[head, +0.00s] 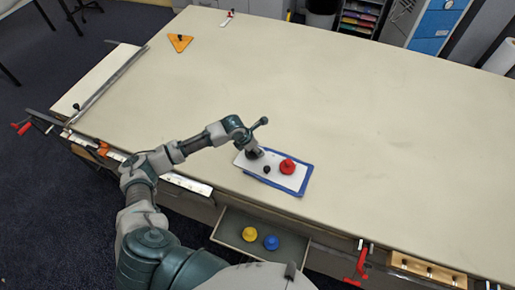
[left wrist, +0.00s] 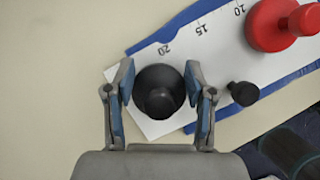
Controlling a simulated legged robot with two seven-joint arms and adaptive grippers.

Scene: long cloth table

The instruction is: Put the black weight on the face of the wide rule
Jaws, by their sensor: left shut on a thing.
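The wide rule (head: 243,161) is a white plate with printed numbers, lying on a blue board (head: 302,185) near the table's front edge. It also shows in the left wrist view (left wrist: 223,58). The round black weight (left wrist: 158,90) is between the fingers of my left gripper (left wrist: 160,76), which is shut on it. In the head view my left gripper (head: 254,152) is over the left end of the rule. The weight overlaps the rule's end by the 20 mark; I cannot tell whether it touches. My right gripper is not in view.
A red weight (head: 287,166) and a small black knob (head: 267,169) stand on the rule, right of my gripper. An open drawer below holds a yellow weight (head: 250,234) and a blue weight (head: 271,242). An orange triangle (head: 180,42) lies far left. The table's right side is clear.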

